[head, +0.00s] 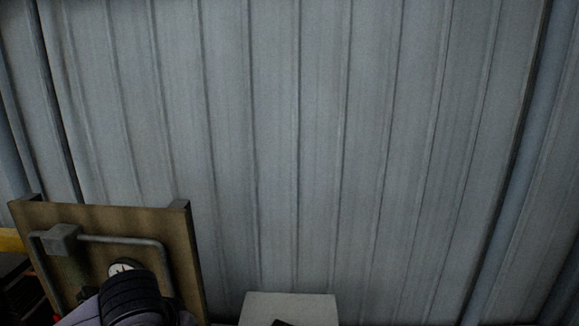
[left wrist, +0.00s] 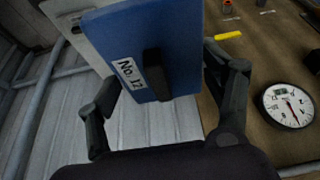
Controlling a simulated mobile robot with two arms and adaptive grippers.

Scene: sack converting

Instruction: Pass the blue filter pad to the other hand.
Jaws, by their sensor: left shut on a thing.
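The blue filter pad (left wrist: 180,45) shows in the left wrist view as a flat blue block. It has a white label reading "No. 12" (left wrist: 130,73) and a black grip-like piece on its near face. My left gripper (left wrist: 160,68) is shut on the pad, with one dark finger at each side of it. The pad's far end runs out of the top of the view. In the head view the pad and the gripper jaws cannot be made out; only part of my left arm shows at the bottom left. My right gripper is in neither view.
A brown board (head: 185,240) with grey pipework and a round gauge (head: 122,268) stands at the left. The gauge also shows in the left wrist view (left wrist: 287,106), near a small yellow item (left wrist: 228,35). A pale box (head: 290,306) sits at the bottom centre, before a corrugated wall (head: 320,140).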

